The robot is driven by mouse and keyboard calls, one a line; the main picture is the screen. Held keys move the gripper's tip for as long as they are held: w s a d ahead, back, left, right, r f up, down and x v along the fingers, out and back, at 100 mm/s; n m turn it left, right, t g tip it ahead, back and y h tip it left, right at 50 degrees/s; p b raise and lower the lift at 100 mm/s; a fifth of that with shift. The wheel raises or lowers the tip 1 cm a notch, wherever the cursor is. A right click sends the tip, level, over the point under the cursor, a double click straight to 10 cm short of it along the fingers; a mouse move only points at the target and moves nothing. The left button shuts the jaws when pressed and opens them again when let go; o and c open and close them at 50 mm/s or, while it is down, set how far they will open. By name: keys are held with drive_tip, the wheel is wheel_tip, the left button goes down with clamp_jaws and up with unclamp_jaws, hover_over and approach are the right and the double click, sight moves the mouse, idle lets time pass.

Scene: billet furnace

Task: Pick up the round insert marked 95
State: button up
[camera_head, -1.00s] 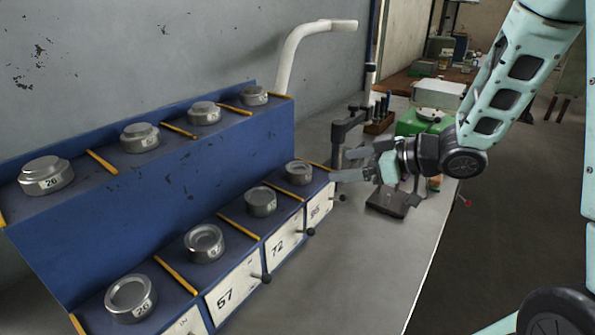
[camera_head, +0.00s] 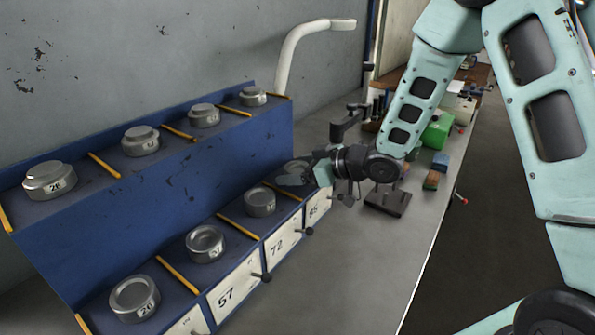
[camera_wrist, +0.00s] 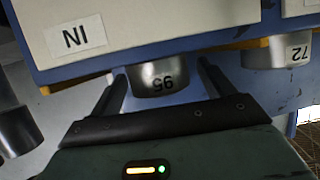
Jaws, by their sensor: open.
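The round insert marked 95 (camera_wrist: 160,78) is a grey metal cylinder, its number upside down in the wrist view. It stands on the lower shelf of the blue rack, in the far end bay. In the head view its top (camera_head: 297,166) shows only partly behind my gripper. My gripper (camera_head: 297,176) is at that bay. In the wrist view my gripper (camera_wrist: 162,82) is open, with one finger on each side of insert 95. I cannot tell whether the fingers touch it.
The insert marked 72 (camera_wrist: 277,54) stands in the neighbouring bay, beyond a yellow divider (camera_wrist: 222,42). The blue rack (camera_head: 190,180) holds more inserts on two levels. A dark stand (camera_head: 347,125) is close behind my wrist. The grey bench (camera_head: 385,255) is clear in front.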

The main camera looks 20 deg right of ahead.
drive_tip(key=c, duration=1.4)
drive_tip(key=shift+r, duration=0.1)
drive_tip(key=shift+c, duration=0.8)
